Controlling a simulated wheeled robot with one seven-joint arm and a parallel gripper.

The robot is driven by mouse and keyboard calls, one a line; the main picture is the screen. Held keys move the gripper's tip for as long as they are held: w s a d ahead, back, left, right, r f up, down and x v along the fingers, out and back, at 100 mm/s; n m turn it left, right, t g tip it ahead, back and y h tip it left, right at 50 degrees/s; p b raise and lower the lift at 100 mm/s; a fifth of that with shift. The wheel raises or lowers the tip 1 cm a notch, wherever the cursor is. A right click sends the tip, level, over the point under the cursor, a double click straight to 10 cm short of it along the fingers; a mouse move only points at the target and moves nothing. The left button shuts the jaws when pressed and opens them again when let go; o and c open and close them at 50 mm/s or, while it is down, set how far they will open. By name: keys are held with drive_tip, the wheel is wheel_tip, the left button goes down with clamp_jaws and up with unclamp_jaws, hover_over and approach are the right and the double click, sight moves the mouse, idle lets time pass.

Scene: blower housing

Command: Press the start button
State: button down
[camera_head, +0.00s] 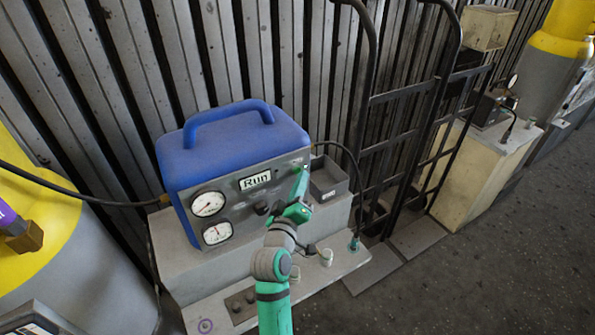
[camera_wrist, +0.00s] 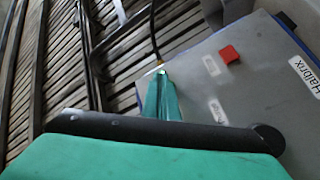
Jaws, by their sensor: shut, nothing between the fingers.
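The blue blower unit (camera_head: 235,145) stands on a grey ledge, its grey front panel (camera_head: 240,198) facing me. Its display (camera_head: 255,181) reads "Run". My green gripper (camera_head: 303,170) is shut and empty, at the panel's upper right edge. In the wrist view its fingertips (camera_wrist: 160,72) are together beside the panel's edge; I cannot tell whether they touch it. A red square button (camera_wrist: 229,54) shows on the panel (camera_wrist: 270,80), right of the fingertips, with a small pale label (camera_wrist: 212,66) beside it. Another label (camera_wrist: 217,110) is lower. I cannot identify the start button; my gripper hides part of the panel.
Two round gauges, the upper one (camera_head: 208,204) larger in view, sit on the panel's left, with a dark knob (camera_head: 262,208) right of them. A black hand truck (camera_head: 408,100) leans farther right. Grey floor (camera_head: 480,265) is clear.

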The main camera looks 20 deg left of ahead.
drive_tip(key=shift+d, duration=0.1)
drive_tip(key=s+d, duration=0.3)
drive_tip(key=d, duration=0.1)
drive_tip(key=shift+s+d, duration=0.25)
drive_tip(key=shift+s, duration=0.1)
idle(0.7)
drive_tip(key=s+d+f+m+g, duration=0.1)
drive_tip(key=s+d+f+m, duration=0.1)
drive_tip(key=s+d+f, duration=0.5)
drive_tip(key=s+d+f+m+g, duration=0.1)
drive_tip(key=s+d+f, duration=0.2)
drive_tip(key=s+f, duration=0.75)
drive_tip(key=s+d+m+h, duration=0.1)
drive_tip(key=s+d+m, duration=0.3)
drive_tip(key=s, duration=0.8)
drive_tip(key=s+d+m+g+h, duration=0.1)
drive_tip(key=s+d+m, duration=0.3)
drive_tip(key=s, duration=0.8)
drive_tip(key=shift+s+r, duration=0.25)
drive_tip(key=shift+s, duration=0.15)
